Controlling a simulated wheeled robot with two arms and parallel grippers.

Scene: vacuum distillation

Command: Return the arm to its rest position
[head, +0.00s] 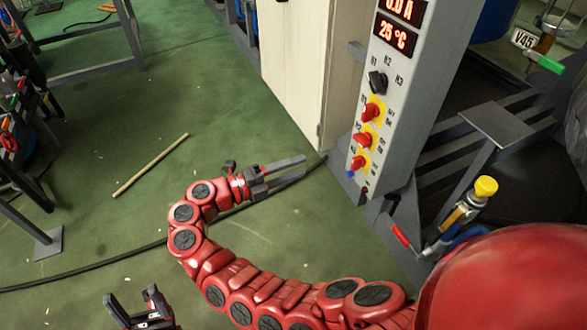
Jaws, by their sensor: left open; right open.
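My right arm is red and segmented. It curves in from the lower right, and its gripper (302,167) points right above the green floor. Its two grey fingers are apart with nothing between them. The control panel (390,125) stands to the right of this gripper, clear of the fingertips. My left gripper (132,298) shows at the bottom left edge, with its dark fingers apart and empty. The rest of my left arm is out of view.
The panel carries red displays (397,35), a black knob (377,82) and several red switches (363,139). A pale cabinet (300,60) stands behind it. A yellow-capped valve (485,187) is at right. A wooden stick (150,165) and a black cable (85,266) lie on the floor.

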